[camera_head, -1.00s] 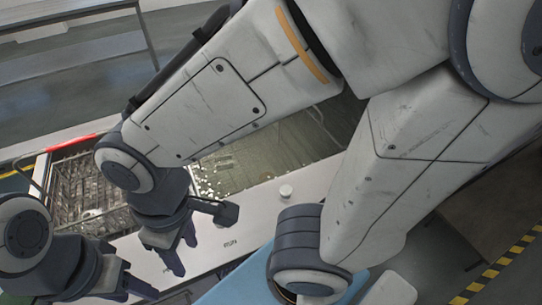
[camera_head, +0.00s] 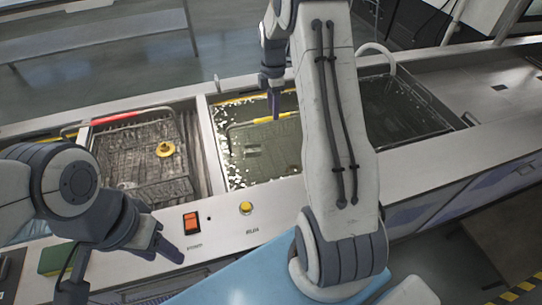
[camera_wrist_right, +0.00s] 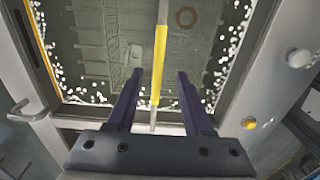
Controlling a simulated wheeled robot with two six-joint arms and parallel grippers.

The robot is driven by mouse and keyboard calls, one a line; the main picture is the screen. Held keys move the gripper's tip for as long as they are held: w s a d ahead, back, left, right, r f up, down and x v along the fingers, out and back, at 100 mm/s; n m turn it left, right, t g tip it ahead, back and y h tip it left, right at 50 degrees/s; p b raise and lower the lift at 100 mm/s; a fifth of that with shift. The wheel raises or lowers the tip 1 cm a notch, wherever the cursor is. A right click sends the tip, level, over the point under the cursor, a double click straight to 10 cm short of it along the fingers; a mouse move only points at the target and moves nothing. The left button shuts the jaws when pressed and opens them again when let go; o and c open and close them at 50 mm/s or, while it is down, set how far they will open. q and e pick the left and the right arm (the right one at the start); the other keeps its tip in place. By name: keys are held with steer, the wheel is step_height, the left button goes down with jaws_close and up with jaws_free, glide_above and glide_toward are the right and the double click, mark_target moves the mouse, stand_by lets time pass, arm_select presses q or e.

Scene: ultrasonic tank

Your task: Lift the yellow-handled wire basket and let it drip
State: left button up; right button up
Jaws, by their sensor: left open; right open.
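The yellow-handled wire basket (camera_head: 260,152) sits in the bubbling liquid of the middle tank, its mesh only faintly visible. In the right wrist view the yellow handle grip (camera_wrist_right: 160,62) runs lengthwise between the two fingers. My right gripper (camera_head: 273,98) points down at the handle and is open (camera_wrist_right: 160,78); I cannot tell whether the fingertips reach down to grip height. My left gripper (camera_head: 166,246) is open and empty over the front panel at left.
A red-handled wire basket (camera_head: 125,165) with a yellow item (camera_head: 166,149) in it stands in the left bay. An orange switch (camera_head: 191,221) and a yellow button (camera_head: 246,208) are on the front panel (camera_head: 285,200).

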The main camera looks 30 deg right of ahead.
step_height(320, 180, down, 3)
steer(key=shift+r, duration=0.1)
steer(key=f+p, duration=0.1)
steer(key=f, duration=0.4)
steer(key=shift+w+a+p, duration=0.1)
steer(key=shift+w+p, duration=0.1)
steer(key=shift+p, duration=0.2)
jaws_close()
